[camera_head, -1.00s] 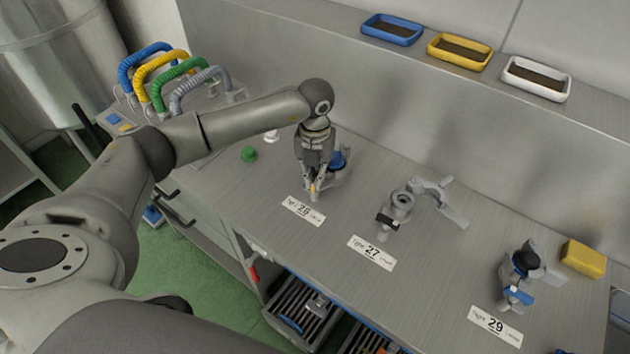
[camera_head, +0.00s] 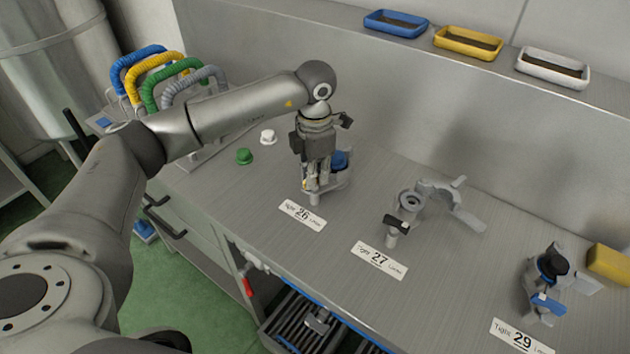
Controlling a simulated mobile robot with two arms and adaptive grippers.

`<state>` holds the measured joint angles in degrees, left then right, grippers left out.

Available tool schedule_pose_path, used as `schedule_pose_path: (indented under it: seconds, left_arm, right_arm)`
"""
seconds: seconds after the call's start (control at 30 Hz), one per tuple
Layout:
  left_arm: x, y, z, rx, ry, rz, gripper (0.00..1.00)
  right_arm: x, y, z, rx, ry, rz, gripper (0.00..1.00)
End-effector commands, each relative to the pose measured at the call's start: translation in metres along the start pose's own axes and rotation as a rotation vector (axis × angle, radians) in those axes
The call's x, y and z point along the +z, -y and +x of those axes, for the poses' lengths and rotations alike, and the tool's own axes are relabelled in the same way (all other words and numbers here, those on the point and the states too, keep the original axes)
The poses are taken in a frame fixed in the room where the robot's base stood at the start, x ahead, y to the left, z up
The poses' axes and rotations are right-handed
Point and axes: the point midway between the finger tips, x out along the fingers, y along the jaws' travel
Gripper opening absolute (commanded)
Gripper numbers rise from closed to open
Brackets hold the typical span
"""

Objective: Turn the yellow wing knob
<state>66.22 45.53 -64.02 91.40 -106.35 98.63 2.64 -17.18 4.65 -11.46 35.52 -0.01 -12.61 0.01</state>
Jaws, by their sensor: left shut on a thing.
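My left gripper (camera_head: 315,184) points down at the clamp (camera_head: 340,181) behind label 26. It is shut on the wing knob at the front of this clamp. The fingers hide nearly all of the knob, so its colour and angle are hard to tell. The clamp's blue part shows just right of the fingers. Clamp 27 (camera_head: 412,200) has a black wing knob (camera_head: 397,224) and its arm swung open. Clamp 29 (camera_head: 545,283) at the right has a blue wing knob (camera_head: 547,303). My right gripper is not in view.
Label 26 (camera_head: 302,215) lies in front of the gripper. A green cap (camera_head: 244,156) and a white cap (camera_head: 268,137) stand to its left. Blue, yellow and white trays (camera_head: 553,69) sit on the back ledge. A yellow block (camera_head: 609,262) lies at the right.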

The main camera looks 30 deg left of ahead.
Motion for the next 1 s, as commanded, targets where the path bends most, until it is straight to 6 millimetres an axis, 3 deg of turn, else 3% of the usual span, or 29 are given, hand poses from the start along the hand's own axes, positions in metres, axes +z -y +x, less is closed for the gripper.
schedule_pose_path:
  seconds: [0.4, 1.0]
  left_arm:
    - [0.001, -0.002, 0.001, 0.006, 0.006, 0.392, 0.0]
    - [0.001, -0.002, -0.001, 0.008, 0.006, 0.9, 0.0]
  right_arm:
    - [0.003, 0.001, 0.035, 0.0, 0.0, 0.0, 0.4]
    - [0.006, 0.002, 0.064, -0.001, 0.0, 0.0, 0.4]
